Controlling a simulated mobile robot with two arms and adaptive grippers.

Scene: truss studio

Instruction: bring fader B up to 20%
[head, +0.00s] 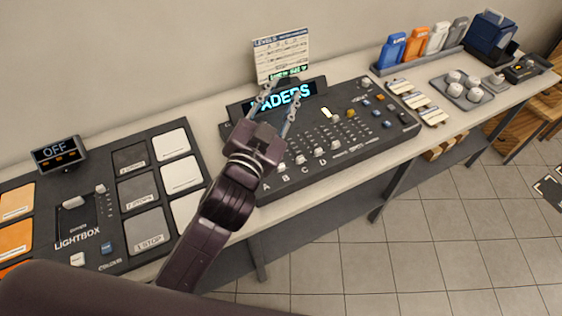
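The dark fader console (375,145) stands mid-bench with a row of light caps near its front edge, above letters A, B, C and D. The cap above the letter B (282,169) sits low, just right of my gripper's wrist. The cap for A is hidden behind my arm. My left gripper (282,93) is open and empty, its two fingers spread in front of the lit FADERS display (280,97) and hiding part of it. It reaches beyond the B cap, apart from it. My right gripper is not in view.
A levels card (281,50) stands behind the display; its text is too small to read. A lightbox panel (100,205) with an OFF display (58,152) lies at left.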

